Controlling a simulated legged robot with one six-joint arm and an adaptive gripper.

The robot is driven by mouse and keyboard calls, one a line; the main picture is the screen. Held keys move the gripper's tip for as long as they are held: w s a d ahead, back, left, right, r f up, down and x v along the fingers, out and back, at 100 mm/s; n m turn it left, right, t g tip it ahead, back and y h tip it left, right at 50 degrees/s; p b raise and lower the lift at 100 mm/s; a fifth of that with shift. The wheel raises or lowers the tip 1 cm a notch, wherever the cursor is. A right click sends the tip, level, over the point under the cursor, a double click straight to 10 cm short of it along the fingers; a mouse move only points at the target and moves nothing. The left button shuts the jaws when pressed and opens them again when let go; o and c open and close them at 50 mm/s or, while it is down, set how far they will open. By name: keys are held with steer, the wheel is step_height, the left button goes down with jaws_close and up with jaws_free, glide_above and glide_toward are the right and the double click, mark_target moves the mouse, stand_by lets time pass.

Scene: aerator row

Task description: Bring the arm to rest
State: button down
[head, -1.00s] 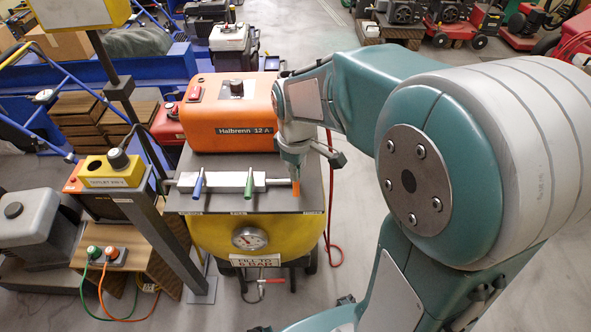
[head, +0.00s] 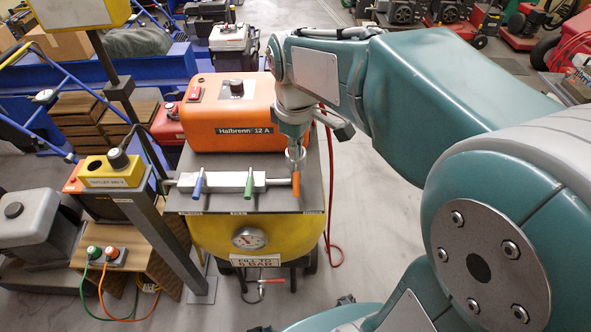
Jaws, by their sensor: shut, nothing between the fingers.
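My arm reaches in from the right, over the back right of the machine with the orange unit marked "Halbrenn 12 A" (head: 236,115). My gripper (head: 296,158) points down and is shut and empty. A blue lever (head: 198,184) and a green lever (head: 249,185) stand on the block. The fingertips are small in view.
A yellow tank with a gauge (head: 249,238) is below the levers. A dark post (head: 150,200) and a yellow outlet box (head: 108,170) stand at left. A red hose (head: 332,200) hangs at right. Bare floor (head: 380,190) lies right of the machine.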

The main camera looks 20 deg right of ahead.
steer(key=shift+s+r, duration=0.2)
steer(key=shift+r, duration=0.85)
steer(key=s+m+t, duration=0.5)
steer(key=s+m, duration=0.3)
steer(key=s, duration=0.4)
steer(key=shift+s+d+t, duration=0.15)
steer(key=shift+d+t, duration=0.1)
steer(key=shift+t, duration=0.05)
steer(key=shift+s, duration=0.1)
stand_by(1.2)
